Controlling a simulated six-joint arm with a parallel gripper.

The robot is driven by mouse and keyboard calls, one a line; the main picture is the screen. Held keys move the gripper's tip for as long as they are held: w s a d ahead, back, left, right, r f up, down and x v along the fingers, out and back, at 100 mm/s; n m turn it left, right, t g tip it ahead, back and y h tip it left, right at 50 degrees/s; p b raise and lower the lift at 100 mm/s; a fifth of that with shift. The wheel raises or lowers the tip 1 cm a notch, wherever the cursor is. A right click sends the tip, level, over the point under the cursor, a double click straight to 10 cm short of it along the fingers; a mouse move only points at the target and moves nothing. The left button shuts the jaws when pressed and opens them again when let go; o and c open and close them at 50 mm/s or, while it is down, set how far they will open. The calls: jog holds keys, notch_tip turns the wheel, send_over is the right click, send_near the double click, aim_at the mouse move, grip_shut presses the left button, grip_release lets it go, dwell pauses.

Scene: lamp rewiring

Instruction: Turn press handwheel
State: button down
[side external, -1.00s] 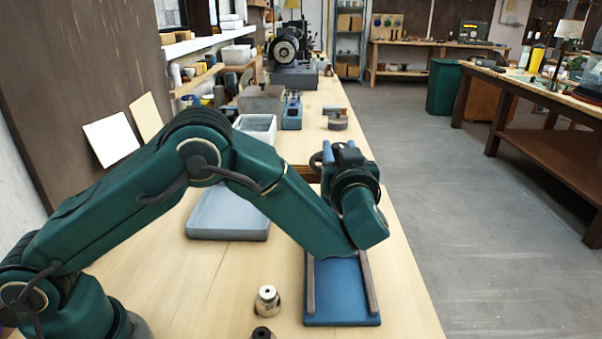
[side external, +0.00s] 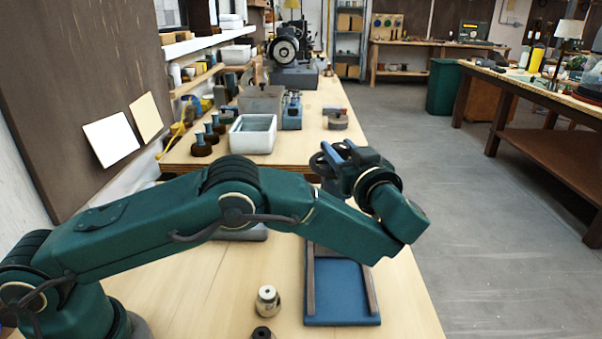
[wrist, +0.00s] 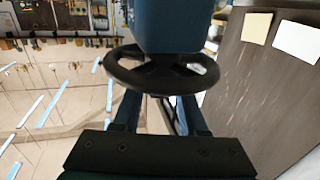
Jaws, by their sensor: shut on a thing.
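The black press handwheel (wrist: 118,72) is a spoked ring and fills the middle of the wrist view. A dark blue press body (wrist: 166,25) shows just beyond it. My gripper (wrist: 160,98) is shut on the wheel, with one finger reaching it on each side of the hub. In the side view my gripper (side external: 340,154) is at the press, and the wheel (side external: 319,166) shows as a dark ring at its left. The blue press base (side external: 342,293) with two dark rails lies on the bench below. My arm hides most of the press body.
A metal knobbed cylinder (side external: 267,299) and a dark round part (side external: 262,333) stand left of the base. A grey tray (side external: 240,236) is mostly behind my arm. Open floor lies right of the bench.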

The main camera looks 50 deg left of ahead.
aim_at(343, 152)
jog(key=shift+a+r, duration=0.15)
jog(key=shift+c, duration=2.2)
grip_release()
jog(key=shift+v, duration=2.65)
